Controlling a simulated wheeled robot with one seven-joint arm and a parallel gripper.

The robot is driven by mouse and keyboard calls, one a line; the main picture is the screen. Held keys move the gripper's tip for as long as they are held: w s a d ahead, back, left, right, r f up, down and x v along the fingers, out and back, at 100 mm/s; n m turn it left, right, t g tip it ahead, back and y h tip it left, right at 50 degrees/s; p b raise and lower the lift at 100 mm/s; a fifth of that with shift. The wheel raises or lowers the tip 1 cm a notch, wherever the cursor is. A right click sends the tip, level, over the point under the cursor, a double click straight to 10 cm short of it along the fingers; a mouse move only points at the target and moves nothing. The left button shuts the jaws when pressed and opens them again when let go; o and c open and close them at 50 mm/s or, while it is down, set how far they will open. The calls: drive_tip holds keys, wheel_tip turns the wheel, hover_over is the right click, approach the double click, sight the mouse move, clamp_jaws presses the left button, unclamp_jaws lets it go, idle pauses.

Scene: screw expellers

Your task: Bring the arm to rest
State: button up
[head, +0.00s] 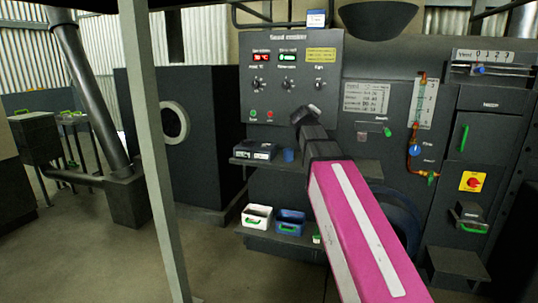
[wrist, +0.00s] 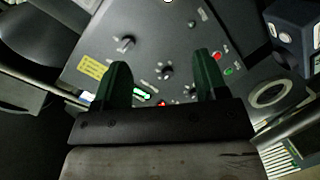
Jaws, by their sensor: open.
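My gripper (head: 304,112) is at the end of my magenta arm, in front of the lower edge of the grey control panel (head: 262,55). In the wrist view, my gripper's two dark green fingers (wrist: 161,85) stand apart with nothing between them. The same panel (wrist: 120,72) lies beyond them, with knobs, a yellow label, lit displays and red and green buttons. I cannot tell the exact gap between the fingertips and the panel.
A shelf below the panel holds a scale (head: 255,151) and a blue cup (head: 288,155). A lower shelf holds a white bin (head: 257,216) and a blue bin (head: 290,222). A grey post (head: 156,150) stands at left. A red-and-yellow switch (head: 472,181) is at right. Open floor (head: 90,250) lies at left.

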drive_tip(key=s+d+f+m+g+y, duration=0.1)
drive_tip(key=s+f+g, duration=0.2)
drive_tip(key=f, duration=0.7)
drive_tip(key=s+d+f+m+g, duration=0.1)
drive_tip(key=s+f+m+g, duration=0.15)
drive_tip(key=f, duration=0.85)
drive_tip(key=s+d+f+m+g+y, duration=0.15)
drive_tip(key=s+f, duration=0.25)
drive_tip(key=f, duration=0.6)
drive_tip(key=s+a+f+m+g+y, duration=0.1)
drive_tip(key=s+f+g, duration=0.6)
drive_tip(key=s+f, duration=1)
wheel_tip(320, 180, down, 3)
drive_tip(key=shift+s+a+r+m+g+y, duration=0.2)
drive_tip(key=shift+s+a+m+g+y, duration=0.15)
drive_tip(key=shift+m+y, duration=0.45)
